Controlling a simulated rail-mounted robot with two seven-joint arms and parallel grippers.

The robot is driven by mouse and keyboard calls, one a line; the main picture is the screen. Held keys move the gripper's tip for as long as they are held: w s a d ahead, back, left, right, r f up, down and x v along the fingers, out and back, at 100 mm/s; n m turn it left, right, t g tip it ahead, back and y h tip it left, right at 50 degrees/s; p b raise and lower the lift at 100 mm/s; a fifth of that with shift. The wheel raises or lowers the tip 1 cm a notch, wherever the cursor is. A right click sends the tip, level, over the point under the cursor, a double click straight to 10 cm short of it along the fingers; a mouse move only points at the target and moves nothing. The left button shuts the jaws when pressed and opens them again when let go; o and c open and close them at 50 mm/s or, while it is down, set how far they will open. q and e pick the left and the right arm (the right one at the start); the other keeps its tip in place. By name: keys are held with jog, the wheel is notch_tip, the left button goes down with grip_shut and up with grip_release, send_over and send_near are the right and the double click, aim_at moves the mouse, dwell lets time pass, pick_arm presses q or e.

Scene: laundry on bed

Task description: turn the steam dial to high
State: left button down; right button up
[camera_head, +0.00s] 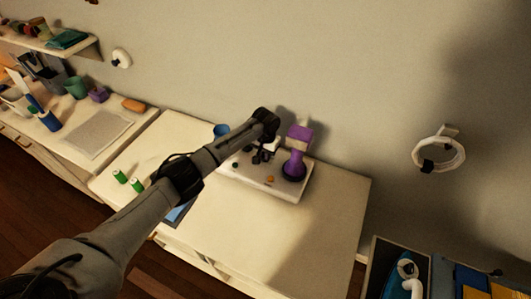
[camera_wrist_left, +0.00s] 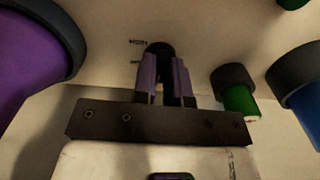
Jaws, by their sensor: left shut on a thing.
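A white panel unit (camera_head: 255,187) lies on the table with several coloured parts on it. My left gripper (camera_head: 261,156) reaches down over its back part. In the left wrist view, my left gripper (camera_wrist_left: 164,68) is shut on a small dark round knob (camera_wrist_left: 158,48), which looks like the steam dial. Small dark marks (camera_wrist_left: 138,42) are printed beside it, too small to read. The fingers hide most of the knob, so its setting cannot be told. My right gripper is not in view.
A purple part (camera_head: 297,165) with a dark base stands close right of my gripper. A blue cup-like part (camera_head: 221,131) is behind my arm. Two green spools (camera_head: 120,177) stand at the table's left. The table's right side is clear. A white ring (camera_head: 438,154) hangs on the wall.

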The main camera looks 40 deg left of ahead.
pick_arm(q)
jog(key=shift+r+m+p, duration=0.1)
jog(key=shift+m+p, duration=0.4)
jog(key=shift+m, duration=0.6)
jog(key=m, duration=0.2)
jog(key=shift+m+p, duration=0.3)
jog(key=shift+p, duration=0.05)
jog(key=m, duration=0.3)
jog(key=shift+m, duration=0.3)
jog(key=m, duration=0.3)
jog(key=shift+m+p, duration=0.3)
jog(key=m, duration=0.5)
jog(key=shift+m, duration=0.3)
jog(key=m, duration=0.3)
jog(key=shift+b, duration=0.4)
jog(key=shift+m, duration=1.5)
